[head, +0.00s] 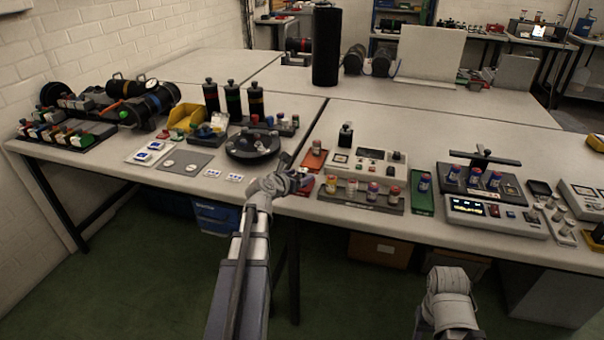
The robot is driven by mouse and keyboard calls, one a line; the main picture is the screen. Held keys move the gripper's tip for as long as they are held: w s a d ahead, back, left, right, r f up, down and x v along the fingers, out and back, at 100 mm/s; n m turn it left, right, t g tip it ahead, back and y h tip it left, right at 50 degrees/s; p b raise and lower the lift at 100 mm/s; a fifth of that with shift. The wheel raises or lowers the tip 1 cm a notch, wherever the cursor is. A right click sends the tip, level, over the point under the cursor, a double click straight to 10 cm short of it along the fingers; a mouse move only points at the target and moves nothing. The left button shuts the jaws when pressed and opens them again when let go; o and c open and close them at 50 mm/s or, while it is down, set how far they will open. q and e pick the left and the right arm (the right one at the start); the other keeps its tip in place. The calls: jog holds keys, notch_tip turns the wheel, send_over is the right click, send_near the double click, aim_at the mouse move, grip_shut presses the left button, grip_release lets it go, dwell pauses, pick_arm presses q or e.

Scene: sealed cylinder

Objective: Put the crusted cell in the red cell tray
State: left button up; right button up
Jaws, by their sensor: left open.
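A rack (365,203) at the middle table's front edge holds several small upright cells. One looks yellowish (331,184), one has a pale top (351,188); which is crusted is too small to tell. A small red tray (313,157) lies behind the rack's left end, with a small cell-like item at its upper end. My left gripper (295,178) is open at the table's front edge, left of the rack and in front of the red tray. A small red item (307,185) beside its fingers is partly hidden. My right arm shows at the bottom right, its gripper out of view.
A grey instrument (368,167) stands behind the rack, and a green tray (422,193) lies right of it. A round black dish (252,145) is left of my left gripper. A tall black cylinder (326,47) stands farther back. The table behind the instrument is mostly clear.

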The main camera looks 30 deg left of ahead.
pick_arm(q)
jog(key=p+v, duration=0.3)
jog(key=v, duration=0.7)
jog(key=s+d+f+m+g+h, duration=0.1)
jog(key=d+f+m+g+h, duration=0.2)
jog(key=d+m, duration=0.7)
jog(key=d+f+m+g+h, duration=0.1)
jog(key=d+f+m+g, duration=0.35)
jog(key=d, duration=0.85)
jog(key=s+d+f+m+g+y, duration=0.2)
jog(key=s+d+m, duration=0.5)
jog(key=m, duration=0.6)
jog(key=s+d+f+m+g+y, duration=0.3)
jog(key=s+d+m, duration=0.3)
jog(key=m, duration=0.6)
jog(key=shift+s+d+f+m+g, duration=0.4)
jog(key=shift+s+g, duration=0.35)
jog(key=shift+s, duration=0.4)
